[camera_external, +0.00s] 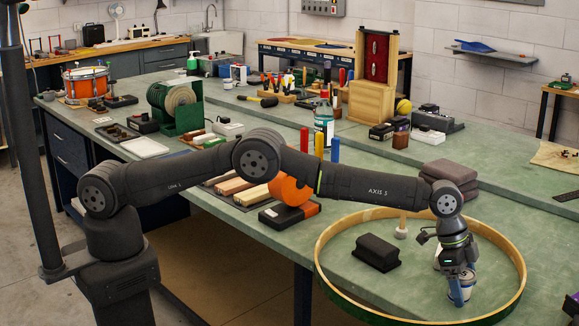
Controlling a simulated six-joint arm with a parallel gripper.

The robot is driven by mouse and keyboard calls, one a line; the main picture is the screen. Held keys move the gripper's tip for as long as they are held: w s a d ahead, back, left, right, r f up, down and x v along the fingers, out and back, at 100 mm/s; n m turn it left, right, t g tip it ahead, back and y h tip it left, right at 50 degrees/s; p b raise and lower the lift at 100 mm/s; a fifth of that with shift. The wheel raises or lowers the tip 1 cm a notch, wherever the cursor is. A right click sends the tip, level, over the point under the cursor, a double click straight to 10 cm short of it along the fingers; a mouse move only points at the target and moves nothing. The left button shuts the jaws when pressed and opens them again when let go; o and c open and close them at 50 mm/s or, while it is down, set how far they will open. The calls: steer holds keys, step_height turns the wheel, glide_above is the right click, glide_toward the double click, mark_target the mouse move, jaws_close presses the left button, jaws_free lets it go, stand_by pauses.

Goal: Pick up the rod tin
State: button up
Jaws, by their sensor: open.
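A small pale tin with some blue on it, which looks like the rod tin (467,284), stands on the green bench top inside a large wooden drum hoop (327,270). My gripper (461,290) points down at the tin, with its fingers low and close around or beside it. The gripper is open. It hides much of the tin, and I cannot tell whether the fingers touch it.
Inside the hoop, a black block (377,252) lies to the left and a pale upright piece (402,228) stands at the back. Folded dark cloths (449,178) lie behind the hoop. The hoop's raised rim surrounds the gripper.

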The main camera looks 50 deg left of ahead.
steer(key=shift+c, duration=0.3)
steer(key=shift+r, duration=0.1)
steer(key=c, duration=1)
